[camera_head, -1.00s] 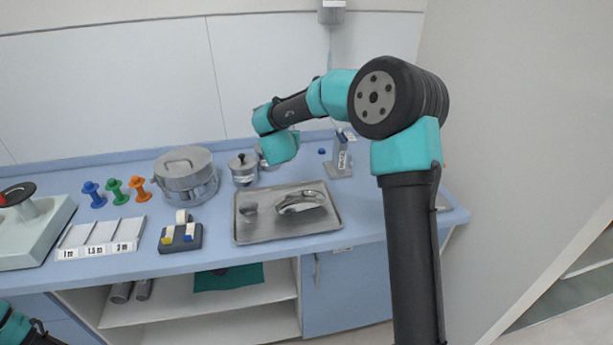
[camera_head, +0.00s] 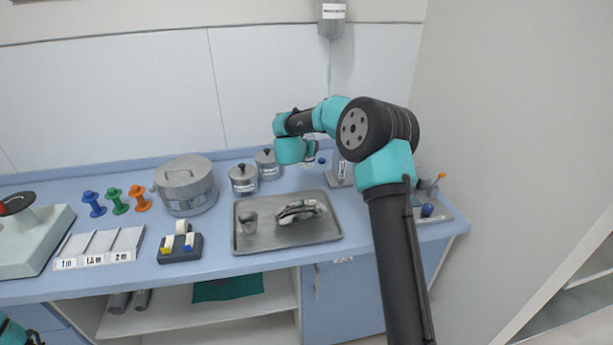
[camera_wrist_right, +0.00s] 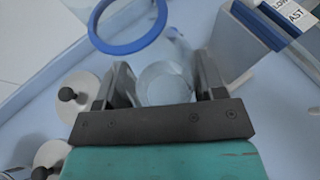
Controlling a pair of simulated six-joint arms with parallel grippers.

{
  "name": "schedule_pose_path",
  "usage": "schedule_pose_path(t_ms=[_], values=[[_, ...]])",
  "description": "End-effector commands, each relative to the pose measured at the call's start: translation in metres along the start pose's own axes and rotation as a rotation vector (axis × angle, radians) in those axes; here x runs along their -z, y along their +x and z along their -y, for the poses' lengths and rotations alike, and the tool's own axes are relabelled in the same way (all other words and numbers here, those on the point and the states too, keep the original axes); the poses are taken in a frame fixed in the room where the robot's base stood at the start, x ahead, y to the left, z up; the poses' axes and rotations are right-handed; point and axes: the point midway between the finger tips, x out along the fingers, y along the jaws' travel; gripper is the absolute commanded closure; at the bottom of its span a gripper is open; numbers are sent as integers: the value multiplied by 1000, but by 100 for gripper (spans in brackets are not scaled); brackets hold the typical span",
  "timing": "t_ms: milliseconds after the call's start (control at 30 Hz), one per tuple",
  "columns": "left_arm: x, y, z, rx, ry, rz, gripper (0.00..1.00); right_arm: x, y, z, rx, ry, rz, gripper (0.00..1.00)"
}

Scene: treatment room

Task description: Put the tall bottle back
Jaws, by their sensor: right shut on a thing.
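My right gripper (camera_head: 312,149) is over the back of the counter, right of the two small lidded canisters. In the right wrist view my right gripper (camera_wrist_right: 160,84) is shut on a clear, round, see-through thing (camera_wrist_right: 164,84), which looks like the tall bottle. Its far end and lower part are hard to make out. A blue ring (camera_wrist_right: 128,42) shows just beyond the fingers; I cannot tell whether the bottle touches it. Only a bit of my left arm shows at the lower left, and its gripper is out of view.
A metal tray (camera_head: 287,239) with a cup and a shiny curved dish lies in front. Canisters (camera_head: 243,180), (camera_head: 267,165) and a pot (camera_head: 185,185) stand left.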

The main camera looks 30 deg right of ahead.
Motion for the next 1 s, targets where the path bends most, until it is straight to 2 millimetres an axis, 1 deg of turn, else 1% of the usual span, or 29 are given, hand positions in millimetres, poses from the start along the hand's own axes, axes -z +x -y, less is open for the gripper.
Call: schedule_pose_path(t_ms=[33, 200, 300, 400, 700, 767, 1000], values=[[0, 0, 0, 0, 0, 0, 57, 9, 3, 0, 0, -4, -3, 67], [0, 0, 0, 0, 0, 0, 57, 34, 14, 0, 0, -3, -3, 67], [0, 0, 0, 0, 0, 0, 57, 43, 18, 0, 0, -2, -1, 67], [0, 0, 0, 0, 0, 0, 57, 47, 19, 0, 0, -1, 0, 67], [0, 0, 0, 0, 0, 0, 57, 48, 20, 0, 0, -1, -1, 67], [0, 0, 0, 0, 0, 0, 57, 53, 21, 0, 0, -2, -2, 67], [0, 0, 0, 0, 0, 0, 57, 78, 32, 0, 0, -4, -1, 67]])
